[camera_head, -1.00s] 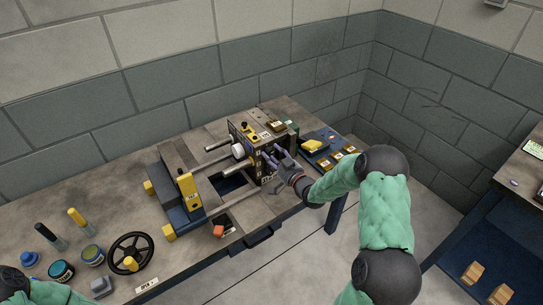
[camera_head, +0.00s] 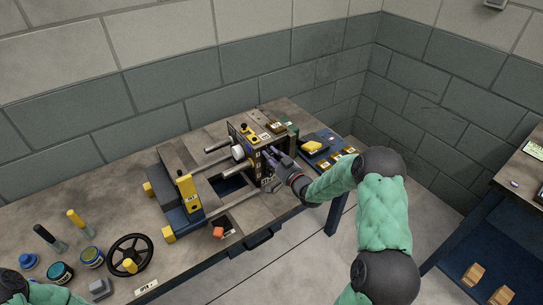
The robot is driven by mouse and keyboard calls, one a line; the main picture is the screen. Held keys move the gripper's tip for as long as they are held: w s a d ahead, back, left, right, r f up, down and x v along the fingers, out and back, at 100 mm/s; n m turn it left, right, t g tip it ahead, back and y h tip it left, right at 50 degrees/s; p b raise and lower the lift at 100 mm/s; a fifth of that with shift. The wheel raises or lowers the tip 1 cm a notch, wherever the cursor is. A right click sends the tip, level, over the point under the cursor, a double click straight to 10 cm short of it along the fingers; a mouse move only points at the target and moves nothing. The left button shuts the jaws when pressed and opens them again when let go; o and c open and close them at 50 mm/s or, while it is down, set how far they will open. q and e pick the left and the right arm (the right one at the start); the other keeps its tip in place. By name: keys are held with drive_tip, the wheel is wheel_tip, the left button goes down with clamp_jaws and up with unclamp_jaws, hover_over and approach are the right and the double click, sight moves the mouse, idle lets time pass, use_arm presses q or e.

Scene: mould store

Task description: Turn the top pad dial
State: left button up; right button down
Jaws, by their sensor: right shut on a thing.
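The mould machine (camera_head: 248,134) stands on the bench, with an upright dark plate carrying labels and a white round boss (camera_head: 239,152). My right gripper (camera_head: 273,158) reaches in from the right and is at the plate's right-hand face. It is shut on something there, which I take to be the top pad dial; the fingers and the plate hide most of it.
A black handwheel (camera_head: 130,255), jars (camera_head: 62,272) and two upright handles stand at the bench's left. A blue tray (camera_head: 324,146) with yellow pieces lies right of the machine. An orange block (camera_head: 218,232) sits near the front edge. Another table (camera_head: 500,210) stands far right.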

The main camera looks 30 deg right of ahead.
drive_tip(key=shift+r, duration=0.1)
drive_tip(key=c, duration=1)
unclamp_jaws()
drive_tip(key=shift+c, duration=0.2)
drive_tip(key=s, duration=1.2)
drive_tip(key=shift+d, duration=0.45)
